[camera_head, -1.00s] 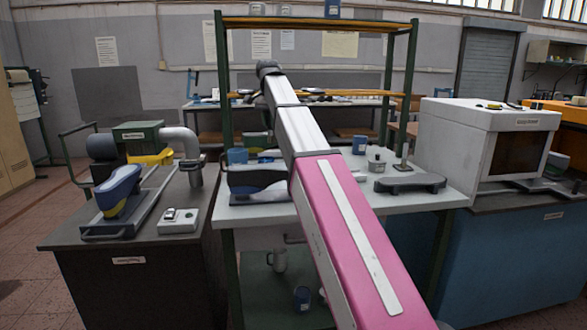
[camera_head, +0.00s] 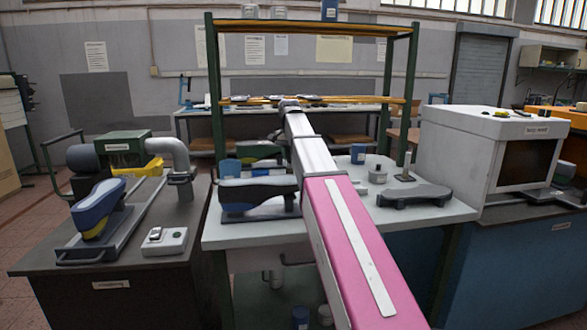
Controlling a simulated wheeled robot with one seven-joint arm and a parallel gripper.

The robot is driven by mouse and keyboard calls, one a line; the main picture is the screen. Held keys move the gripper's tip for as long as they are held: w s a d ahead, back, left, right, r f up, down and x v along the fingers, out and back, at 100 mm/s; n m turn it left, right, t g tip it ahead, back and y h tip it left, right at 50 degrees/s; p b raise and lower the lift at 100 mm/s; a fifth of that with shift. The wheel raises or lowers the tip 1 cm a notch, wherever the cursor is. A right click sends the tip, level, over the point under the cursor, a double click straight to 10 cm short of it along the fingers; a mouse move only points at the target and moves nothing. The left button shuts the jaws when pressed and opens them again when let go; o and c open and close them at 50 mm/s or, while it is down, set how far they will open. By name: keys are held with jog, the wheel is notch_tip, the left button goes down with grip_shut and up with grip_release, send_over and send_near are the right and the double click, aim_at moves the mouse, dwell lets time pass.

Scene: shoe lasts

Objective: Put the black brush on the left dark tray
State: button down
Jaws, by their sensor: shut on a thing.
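My arm, with a pink link and pale grey links, reaches forward over the table and ends at a dark joint in front of the shelf. My gripper is hidden beyond that joint, so its jaws and anything in them do not show. I cannot make out the black brush. Flat dark pieces lie on the wooden shelf; one is at its left (camera_head: 240,99) and another near its middle (camera_head: 310,98). They are too small to tell whether either is the left dark tray.
A light table (camera_head: 250,232) under a green-framed rack holds a shoe last on a dark base (camera_head: 258,198), a blue cup (camera_head: 358,153) and a dark grey stand (camera_head: 414,195). A dark bench with a machine (camera_head: 125,150) is left; a white oven (camera_head: 470,150) is right.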

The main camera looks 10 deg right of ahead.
jog(key=shift+w+d+f, duration=0.1)
jog(key=shift+d+f, duration=0.15)
jog(key=shift+f, duration=0.6)
jog(key=shift+w+d+f, duration=0.1)
jog(key=shift+d+f, duration=0.2)
jog(key=shift+f, duration=0.5)
jog(key=shift+d+f, duration=0.25)
jog(key=shift+f, duration=0.6)
jog(key=shift+f, duration=0.1)
jog(key=c, duration=1)
grip_release()
notch_tip(320, 180, up, 12)
jog(key=shift+r, duration=0.15)
